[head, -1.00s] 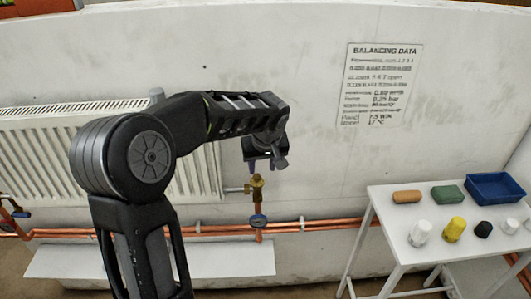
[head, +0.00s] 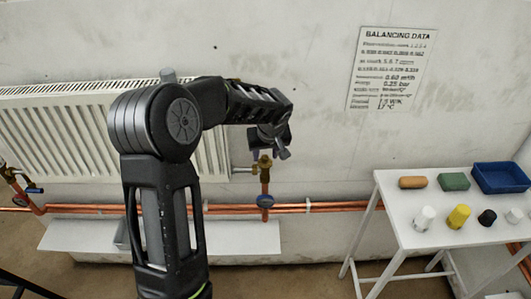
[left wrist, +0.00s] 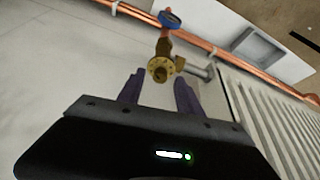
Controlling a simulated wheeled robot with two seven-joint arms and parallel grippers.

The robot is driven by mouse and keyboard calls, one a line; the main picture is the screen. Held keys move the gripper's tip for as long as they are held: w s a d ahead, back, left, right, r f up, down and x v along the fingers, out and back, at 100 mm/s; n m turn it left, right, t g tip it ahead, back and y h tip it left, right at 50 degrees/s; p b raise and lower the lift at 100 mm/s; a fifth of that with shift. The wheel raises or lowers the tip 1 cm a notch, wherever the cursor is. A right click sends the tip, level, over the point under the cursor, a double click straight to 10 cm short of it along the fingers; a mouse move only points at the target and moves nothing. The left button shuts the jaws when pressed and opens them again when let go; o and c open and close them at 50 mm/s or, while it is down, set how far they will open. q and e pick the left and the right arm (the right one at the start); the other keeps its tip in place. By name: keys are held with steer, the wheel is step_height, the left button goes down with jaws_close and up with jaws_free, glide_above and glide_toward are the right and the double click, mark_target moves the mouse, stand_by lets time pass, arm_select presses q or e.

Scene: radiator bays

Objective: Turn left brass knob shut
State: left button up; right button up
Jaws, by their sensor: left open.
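A brass valve with a knob (head: 265,163) stands on a copper riser at the radiator's right end. My left gripper (head: 264,153) is just above it in the head view, and partly covers its top. In the left wrist view the brass knob (left wrist: 160,68) shows end-on, ahead of the open purple fingers (left wrist: 160,90) and roughly centred between them. The fingers look empty; I cannot tell whether they touch the knob. Another brass valve (head: 10,173) stands at the far left of the head view. My right gripper is not in view.
A white radiator (head: 60,130) is on the wall, left of the near valve. A blue-handled valve (head: 265,201) sits below the knob on the copper pipes (head: 330,207). A white table (head: 400,205) with several blocks, caps and a blue tray (head: 500,178) stands at the right.

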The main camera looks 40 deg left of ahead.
arm_select(q)
steer(key=shift+w+a+f, duration=0.15)
steer(key=shift+f, duration=0.35)
steer(key=shift+c, duration=0.2)
jaws_close()
